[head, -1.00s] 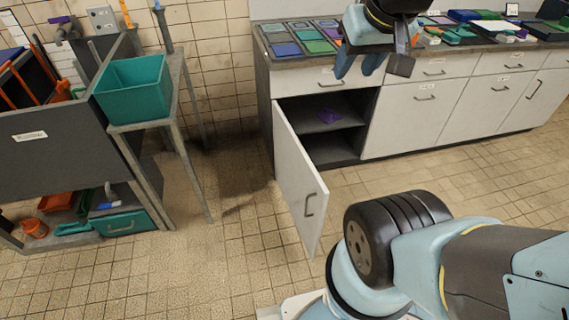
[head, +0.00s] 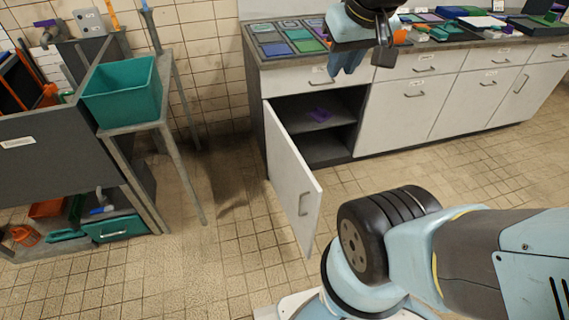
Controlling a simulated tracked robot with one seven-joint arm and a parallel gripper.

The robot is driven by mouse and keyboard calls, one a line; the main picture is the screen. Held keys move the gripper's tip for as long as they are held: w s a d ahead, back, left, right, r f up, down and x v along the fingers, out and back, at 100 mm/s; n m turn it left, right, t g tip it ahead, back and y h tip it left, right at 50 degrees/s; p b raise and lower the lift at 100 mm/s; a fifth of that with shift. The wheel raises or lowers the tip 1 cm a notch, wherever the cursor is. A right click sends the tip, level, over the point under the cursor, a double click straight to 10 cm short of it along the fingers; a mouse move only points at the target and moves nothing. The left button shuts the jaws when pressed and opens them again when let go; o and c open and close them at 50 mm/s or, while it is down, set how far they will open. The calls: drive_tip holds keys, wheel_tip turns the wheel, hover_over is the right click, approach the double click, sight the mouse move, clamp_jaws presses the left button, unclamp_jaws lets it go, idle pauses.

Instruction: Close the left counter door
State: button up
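The left counter door (head: 290,182) is white with a dark bar handle (head: 303,203) near its free edge. It stands wide open, swung out from the left end of the counter (head: 405,110) into the room.
A teal bin (head: 124,92) sits on a narrow metal stand (head: 178,170) left of the door. A grey workbench (head: 50,155) stands at the far left. Trays and coloured items cover the countertop. Tiled floor is clear between stand and door.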

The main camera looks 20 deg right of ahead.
drive_tip(key=w+f+n+g+h, duration=0.1)
drive_tip(key=w+f, duration=0.2)
drive_tip(key=w+a+f+n+g+h, duration=0.1)
drive_tip(key=w+f+g, duration=0.1)
drive_tip(key=w+f, duration=0.1)
drive_tip(key=w+a+f+n+g+h, duration=0.1)
drive_tip(key=w+f+n+g, duration=0.1)
drive_tip(key=w+f, duration=0.1)
drive_tip(key=shift+w+a, duration=0.1)
drive_tip(key=shift+w, duration=0.75)
clamp_jaws()
drive_tip(key=w+a+f+n+g+h, duration=0.1)
drive_tip(key=w+a+f+n+h, duration=0.1)
drive_tip(key=w+f, duration=0.3)
drive_tip(key=w+a+f+n+g+h, duration=0.1)
drive_tip(key=w+a+f+n+h, duration=0.15)
drive_tip(key=f, duration=0.45)
drive_tip(key=w+a+f+n+h, duration=0.1)
drive_tip(key=a+f+n+h, duration=0.15)
drive_tip(key=f, duration=0.45)
drive_tip(key=w+a+f+n+h, duration=0.1)
drive_tip(key=a+f+n+h, duration=0.15)
drive_tip(key=f, duration=0.55)
drive_tip(key=n+t+h, duration=0.2)
drive_tip(key=n+t, duration=0.2)
drive_tip(key=n, duration=0.1)
approach(303, 173)
drive_tip(key=x, duration=0.5)
drive_tip(key=shift+f, duration=0.2)
drive_tip(key=shift+d, duration=0.7)
